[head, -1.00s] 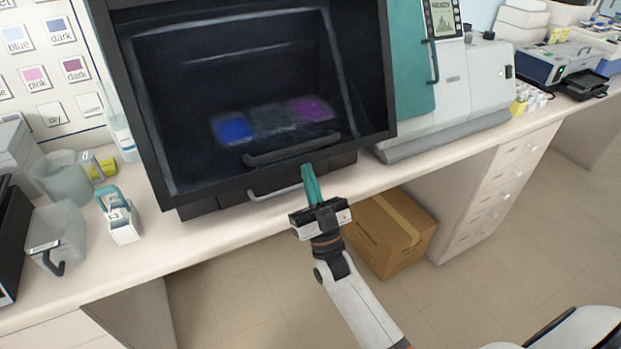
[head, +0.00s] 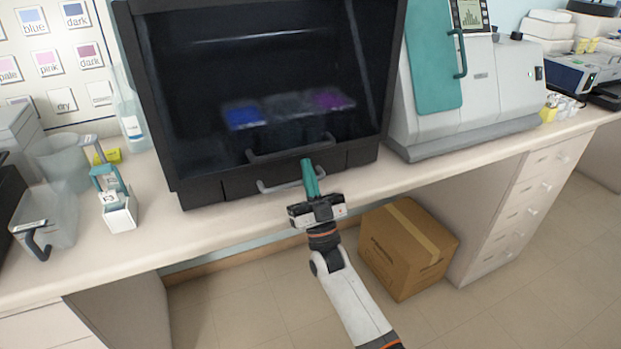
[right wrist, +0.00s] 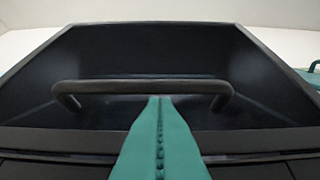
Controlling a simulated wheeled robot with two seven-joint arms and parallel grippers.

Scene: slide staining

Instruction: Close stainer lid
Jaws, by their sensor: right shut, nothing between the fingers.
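The stainer is a large black cabinet (head: 160,120) on the bench, with blue, grey and purple patches showing in its dark interior. A dark bar handle (head: 290,149) crosses its lower front, and a lighter grey handle (head: 275,186) sits below. My right gripper (head: 307,162) has teal fingers, shut and empty, pointing up at the stainer's front by these handles. In the right wrist view, the shut fingertips (right wrist: 160,98) are just below the dark handle (right wrist: 140,87); contact cannot be told. The lid's exact angle is unclear. My left gripper is out of view.
A white machine with a teal door (head: 433,60) stands right of the stainer. A slide holder (head: 117,205) and clear containers (head: 50,215) stand at left. A cardboard box (head: 405,250) is on the floor under the bench. The bench front strip is clear.

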